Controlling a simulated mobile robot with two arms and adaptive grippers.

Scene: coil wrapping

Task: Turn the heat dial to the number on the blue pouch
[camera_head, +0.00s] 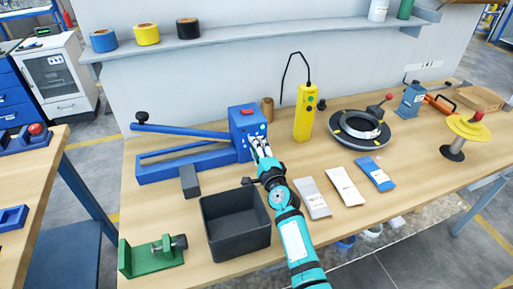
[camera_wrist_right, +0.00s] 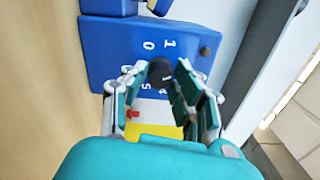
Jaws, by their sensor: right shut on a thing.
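The blue sealer's box (camera_head: 241,122) stands on the bench, with its long arm reaching left. My right gripper (camera_head: 258,148) is at the front of this box. In the right wrist view, its fingers (camera_wrist_right: 162,78) are closed around a dark round dial (camera_wrist_right: 159,70) on the blue panel (camera_wrist_right: 110,50). White numbers 0, 1, 4 and 5 show around the dial; the fingers hide the rest, and I cannot tell the dial's setting. The blue pouch (camera_head: 375,174) lies flat, right of a white and a grey pouch; its number is too small to read. My left gripper is out of view.
A dark open bin (camera_head: 235,240) and a green clamp fixture (camera_head: 150,257) are at the front left. A yellow pendant (camera_head: 305,113) stands right of the sealer. A black coil (camera_head: 359,130) lies behind the pouches. White (camera_head: 345,186) and grey (camera_head: 311,198) pouches lie near my right arm.

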